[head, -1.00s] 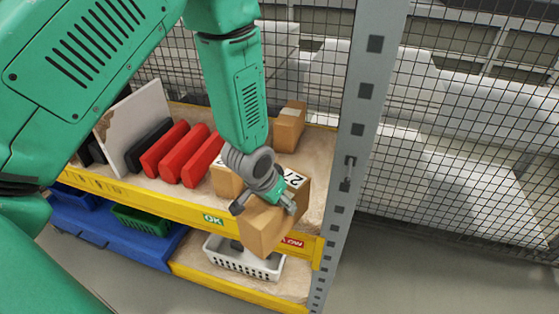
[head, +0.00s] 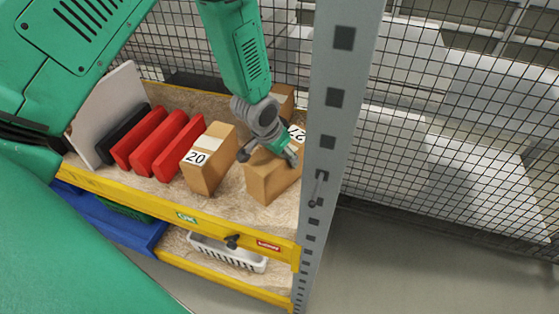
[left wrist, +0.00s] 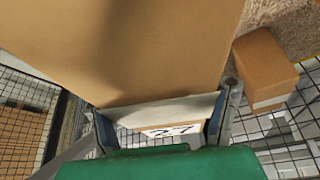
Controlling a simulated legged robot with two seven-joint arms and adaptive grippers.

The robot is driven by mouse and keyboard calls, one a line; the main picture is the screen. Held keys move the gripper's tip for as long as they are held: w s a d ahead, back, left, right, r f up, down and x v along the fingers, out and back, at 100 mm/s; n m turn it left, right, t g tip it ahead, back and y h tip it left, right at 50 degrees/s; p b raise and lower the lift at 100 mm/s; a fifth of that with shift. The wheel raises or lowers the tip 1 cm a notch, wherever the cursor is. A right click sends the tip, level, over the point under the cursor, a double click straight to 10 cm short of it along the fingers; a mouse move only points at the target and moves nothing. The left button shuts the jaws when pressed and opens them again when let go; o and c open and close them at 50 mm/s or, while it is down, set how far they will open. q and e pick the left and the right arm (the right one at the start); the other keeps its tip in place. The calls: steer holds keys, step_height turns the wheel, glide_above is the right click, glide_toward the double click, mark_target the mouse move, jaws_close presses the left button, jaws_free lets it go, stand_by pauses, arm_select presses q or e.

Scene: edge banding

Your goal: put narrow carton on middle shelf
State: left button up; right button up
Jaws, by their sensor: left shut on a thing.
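My left gripper (head: 268,152) is shut on a brown carton (head: 268,180) with a white label reading 27. The carton is slightly tilted at the right end of the upper visible shelf (head: 225,207), beside the grey post. I cannot tell whether its base touches the board. In the left wrist view the carton (left wrist: 130,45) fills the upper left, with its label between the fingers (left wrist: 165,118). Another carton (head: 210,160), labelled 20, stands to its left with a gap between. My right gripper is not in view.
A further carton (head: 284,97) stands behind the gripper. Red cases (head: 158,145), a black case (head: 122,137) and a white panel (head: 104,112) stand to the left. The grey post (head: 335,120) is close on the right. A white basket (head: 228,254) sits on the shelf below.

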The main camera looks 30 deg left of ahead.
mark_target(268, 151)
arm_select(q)
steer(key=shift+f, duration=0.6)
steer(key=f, duration=0.1)
steer(key=a+f, duration=0.1)
steer(key=f, duration=0.1)
steer(key=a+f, duration=0.1)
steer(key=f, duration=0.1)
steer(key=shift+w+p, duration=0.15)
steer(key=shift+p, duration=0.15)
steer(key=shift+d, duration=0.4)
steer(key=o, duration=1.6)
steer(key=shift+d, duration=0.2)
steer(key=shift+c, duration=0.2)
steer(key=shift+o, duration=0.5)
steer(key=shift+d, duration=0.15)
steer(key=shift+a+r, duration=0.35)
steer(key=shift+r, duration=0.1)
steer(key=v, duration=0.5)
steer(key=shift+a, duration=0.3)
steer(key=v, duration=0.3)
steer(key=d+v, duration=0.1)
steer(key=v, duration=0.2)
steer(key=shift+d+b, duration=0.1)
steer(key=shift+b, duration=0.25)
steer(key=shift+a, duration=0.55)
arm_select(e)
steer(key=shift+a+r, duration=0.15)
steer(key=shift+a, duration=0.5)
arm_select(q)
steer(key=shift+d, duration=0.1)
